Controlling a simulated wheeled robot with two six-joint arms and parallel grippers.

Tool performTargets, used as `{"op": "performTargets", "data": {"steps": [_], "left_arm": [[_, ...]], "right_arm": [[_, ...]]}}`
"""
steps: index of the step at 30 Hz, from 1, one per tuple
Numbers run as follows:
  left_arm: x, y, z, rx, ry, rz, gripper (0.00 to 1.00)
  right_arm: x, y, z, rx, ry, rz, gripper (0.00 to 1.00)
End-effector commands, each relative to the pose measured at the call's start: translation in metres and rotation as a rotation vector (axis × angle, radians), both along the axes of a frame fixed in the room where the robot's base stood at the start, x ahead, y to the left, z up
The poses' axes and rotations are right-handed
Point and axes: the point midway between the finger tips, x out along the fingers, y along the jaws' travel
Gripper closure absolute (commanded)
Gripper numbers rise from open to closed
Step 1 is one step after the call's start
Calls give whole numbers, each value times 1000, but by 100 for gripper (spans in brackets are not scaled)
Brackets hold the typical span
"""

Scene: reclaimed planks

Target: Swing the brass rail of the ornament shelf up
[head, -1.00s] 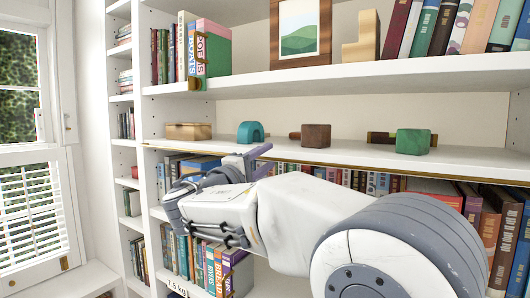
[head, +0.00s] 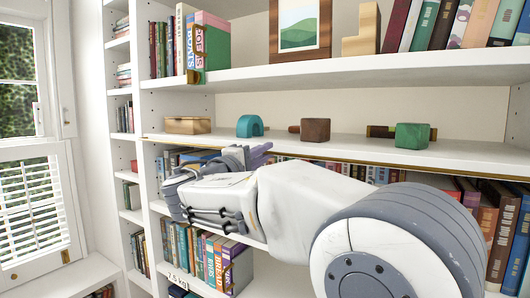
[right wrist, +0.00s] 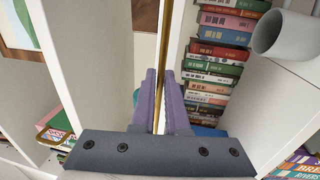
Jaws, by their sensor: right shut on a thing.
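The brass rail (head: 345,160) is a thin bar along the lower front edge of the white ornament shelf (head: 340,148), down below the ornaments. My right gripper (head: 264,150) is at the rail, left of its middle. In the right wrist view its purple fingers (right wrist: 161,75) are shut on the rail (right wrist: 164,38), which runs up between them. My right arm hides part of the shelf front and the books below. On the shelf are a wooden box (head: 188,126), a teal arch (head: 250,127), a brown block (head: 316,130) and a green block (head: 412,136). My left gripper is not in view.
Books (head: 196,255) fill the shelves below. A framed picture (head: 300,28) and more books (head: 205,45) stand on the shelf above. A grey cylinder (right wrist: 282,34) shows in the right wrist view. A window (head: 30,190) is at the left.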

Motion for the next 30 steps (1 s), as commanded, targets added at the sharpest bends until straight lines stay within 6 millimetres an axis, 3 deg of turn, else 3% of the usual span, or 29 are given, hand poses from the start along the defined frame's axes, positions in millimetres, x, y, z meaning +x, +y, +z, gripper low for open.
{"op": "performTargets", "data": {"steps": [11, 30], "left_arm": [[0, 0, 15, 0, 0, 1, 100], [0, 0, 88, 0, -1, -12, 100]], "right_arm": [[0, 0, 11, 61, 73, 2, 100], [5, -3, 28, 298, 400, 2, 100]]}}
